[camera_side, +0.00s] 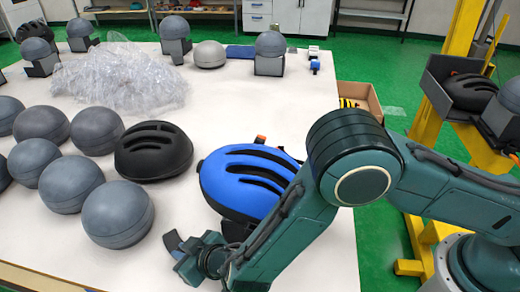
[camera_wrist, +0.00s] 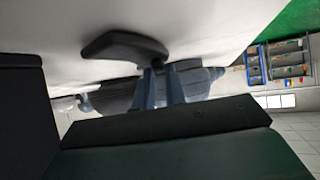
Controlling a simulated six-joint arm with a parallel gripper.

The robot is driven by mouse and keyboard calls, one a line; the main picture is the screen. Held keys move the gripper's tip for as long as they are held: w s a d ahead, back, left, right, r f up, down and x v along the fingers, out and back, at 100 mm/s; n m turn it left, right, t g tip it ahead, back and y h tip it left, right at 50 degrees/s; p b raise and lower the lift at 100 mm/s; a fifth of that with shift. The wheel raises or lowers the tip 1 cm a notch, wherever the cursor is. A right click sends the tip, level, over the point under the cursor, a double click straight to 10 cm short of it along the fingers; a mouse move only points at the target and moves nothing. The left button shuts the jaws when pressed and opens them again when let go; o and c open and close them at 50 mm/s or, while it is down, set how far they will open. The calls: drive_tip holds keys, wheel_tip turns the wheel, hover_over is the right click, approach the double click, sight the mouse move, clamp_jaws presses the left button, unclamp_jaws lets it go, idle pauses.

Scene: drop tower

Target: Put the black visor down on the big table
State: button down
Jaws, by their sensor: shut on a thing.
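The black visor (camera_wrist: 125,46) is a curved dark piece at the tips of my gripper (camera_wrist: 160,72) in the wrist view. My gripper's narrow grey fingers are shut on it. In the side view my gripper (camera_side: 183,250) is low over the front of the big white table (camera_side: 305,262), left of the blue helmet. A small dark curved piece at its tip there looks like the visor (camera_side: 171,239). The visor is close to the table top; I cannot tell whether it touches.
A blue helmet (camera_side: 243,183) stands right beside my forearm. A black helmet (camera_side: 153,151) and several grey domes (camera_side: 118,214) fill the left. Clear plastic wrap (camera_side: 118,78) lies farther back. The table's front middle is bare.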

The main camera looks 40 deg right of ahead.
drive_tip(key=shift+f, duration=0.1)
drive_tip(key=c, duration=1.5)
unclamp_jaws()
drive_tip(key=shift+o, duration=0.2)
drive_tip(key=shift+r, duration=0.2)
drive_tip(key=shift+s+d+r, duration=0.2)
drive_tip(key=shift+s+r, duration=0.1)
drive_tip(key=shift+s, duration=0.2)
drive_tip(key=shift+v, duration=1)
wheel_tip(320, 180, up, 5)
drive_tip(key=shift+w+r, duration=0.1)
drive_tip(key=shift+r, duration=0.8)
drive_tip(key=shift+r, duration=0.1)
